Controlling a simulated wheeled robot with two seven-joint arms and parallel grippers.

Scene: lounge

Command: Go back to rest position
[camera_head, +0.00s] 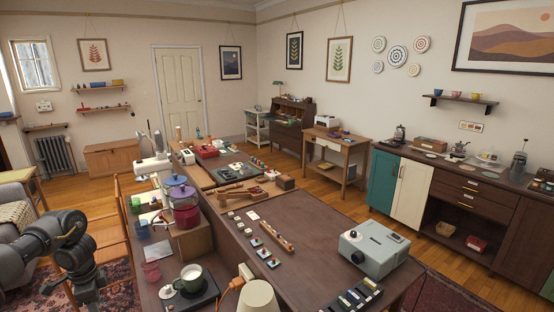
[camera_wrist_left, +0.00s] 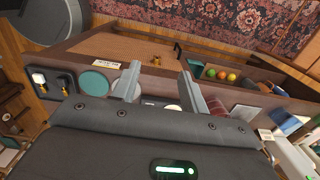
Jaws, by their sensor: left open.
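My left arm enters the head view at the lower left, beside the orange-brown chair (camera_head: 112,238) and the near end of the long dark table (camera_head: 320,232). In the left wrist view my left gripper (camera_wrist_left: 160,84) has its two grey fingers apart with nothing between them. Beyond the fingers is a brown woven panel (camera_wrist_left: 130,48) in a dark wooden frame, apart from them as far as I can tell. My right arm and gripper are not in view.
Wooden floor (camera_head: 330,190) is open behind the table.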

